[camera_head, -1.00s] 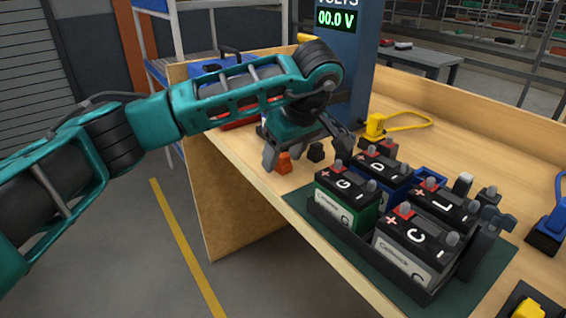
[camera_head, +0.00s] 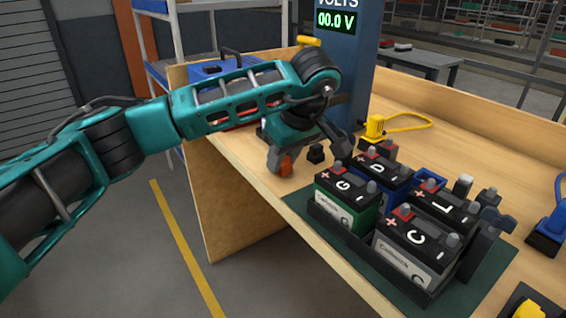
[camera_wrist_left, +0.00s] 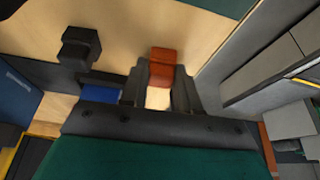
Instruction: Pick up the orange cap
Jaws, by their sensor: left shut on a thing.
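The orange cap (camera_head: 286,166) stands on the bench near its front left edge, partly hidden by a grey finger of my left gripper (camera_head: 282,160). In the left wrist view the orange cap (camera_wrist_left: 162,66) sits between the two fingertips of my left gripper (camera_wrist_left: 160,88), which is shut on it. The cap looks still at bench level; I cannot tell any gap under it. My right gripper is not in view.
A black cap (camera_head: 316,153) stands close to the right of the orange one; it also shows in the left wrist view (camera_wrist_left: 80,46). A black tray (camera_head: 372,268) with several lettered batteries is nearer, on a green mat (camera_head: 297,203). The blue voltmeter post (camera_head: 345,75) rises behind.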

